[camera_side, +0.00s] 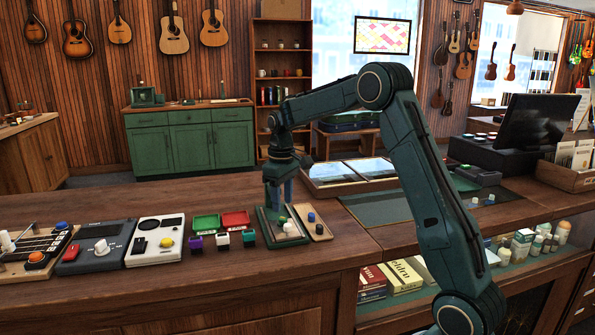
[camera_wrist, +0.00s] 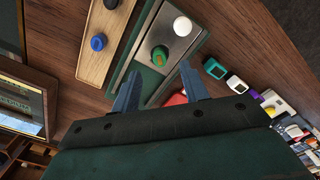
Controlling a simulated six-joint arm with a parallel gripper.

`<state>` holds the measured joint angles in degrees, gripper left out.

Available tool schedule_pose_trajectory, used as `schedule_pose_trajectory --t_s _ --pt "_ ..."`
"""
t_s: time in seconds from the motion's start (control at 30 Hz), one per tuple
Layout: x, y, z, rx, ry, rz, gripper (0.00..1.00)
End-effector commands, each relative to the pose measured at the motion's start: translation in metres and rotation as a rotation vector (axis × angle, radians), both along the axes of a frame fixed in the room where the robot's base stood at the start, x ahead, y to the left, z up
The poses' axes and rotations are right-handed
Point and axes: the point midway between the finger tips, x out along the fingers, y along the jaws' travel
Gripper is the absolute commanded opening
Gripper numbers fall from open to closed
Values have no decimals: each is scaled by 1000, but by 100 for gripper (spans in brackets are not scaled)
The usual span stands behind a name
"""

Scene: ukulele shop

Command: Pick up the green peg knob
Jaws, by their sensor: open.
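The green peg knob (camera_wrist: 160,56) stands on a silver plate in a dark green tray (camera_wrist: 135,55), and a white knob (camera_wrist: 182,26) stands beside it on the same plate. In the side view the green knob (camera_side: 283,219) shows small, just below my gripper (camera_side: 279,203). In the wrist view my gripper (camera_wrist: 158,78) is open and empty. Its two blue-grey fingertips are apart, with the green knob showing beyond the gap between them. I see no contact with the knob.
A wooden board (camera_wrist: 92,72) beside the tray carries a blue knob (camera_wrist: 98,42) and a black knob (camera_wrist: 110,3). Small purple, white and green blocks (camera_side: 222,240) stand left of the tray, near green and red dishes. Several pedals (camera_side: 98,247) stand farther left.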

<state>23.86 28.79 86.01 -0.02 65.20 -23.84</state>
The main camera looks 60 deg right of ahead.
Motion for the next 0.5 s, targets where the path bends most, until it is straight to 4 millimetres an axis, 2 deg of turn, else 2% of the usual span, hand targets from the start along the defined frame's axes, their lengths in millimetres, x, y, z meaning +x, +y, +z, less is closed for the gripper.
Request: schedule_pose_trajectory --t_s 0.5 --pt "1 0 -48 1 2 0 45"
